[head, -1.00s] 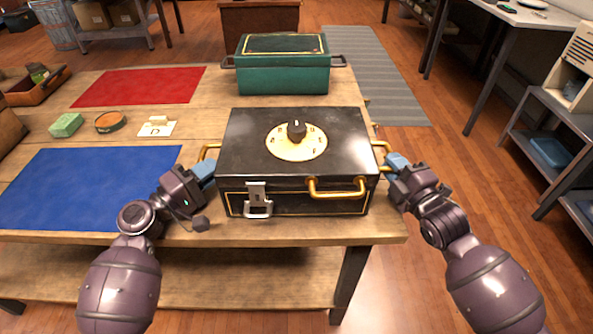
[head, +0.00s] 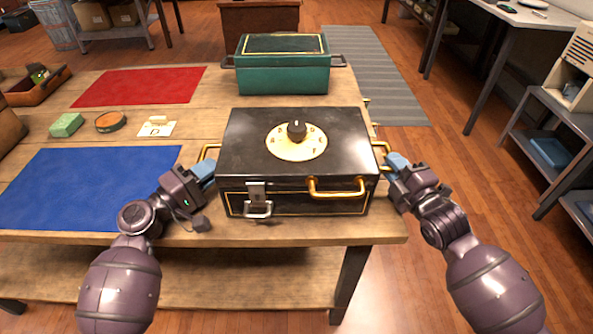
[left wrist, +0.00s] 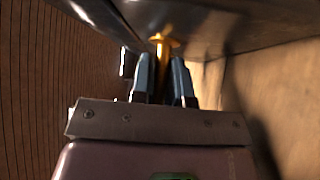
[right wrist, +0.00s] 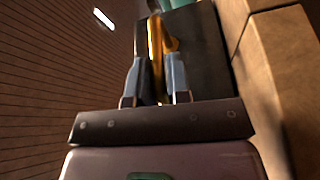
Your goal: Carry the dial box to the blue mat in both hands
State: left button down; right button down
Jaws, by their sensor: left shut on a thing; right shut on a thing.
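The black dial box (head: 240,148) has a round gold dial on its lid, a front latch and brass handles. It is at the front right of the wooden table. My left gripper (head: 205,170) is shut on its left side handle, which also shows in the left wrist view (left wrist: 159,45). My right gripper (head: 393,163) is shut on its right side handle, which shows in the right wrist view (right wrist: 156,50). The blue mat (head: 80,188) lies flat and empty on the table, left of the box. I cannot tell whether the box touches the table.
A green box (head: 283,72) stands behind the dial box. A red mat (head: 138,86) lies at the back left. A green block (head: 66,125), a round tin (head: 110,122) and a small card (head: 157,129) sit behind the blue mat.

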pick_arm(q)
jog(key=shift+r, duration=0.1)
pick_arm(e)
jog(key=shift+r, duration=0.15)
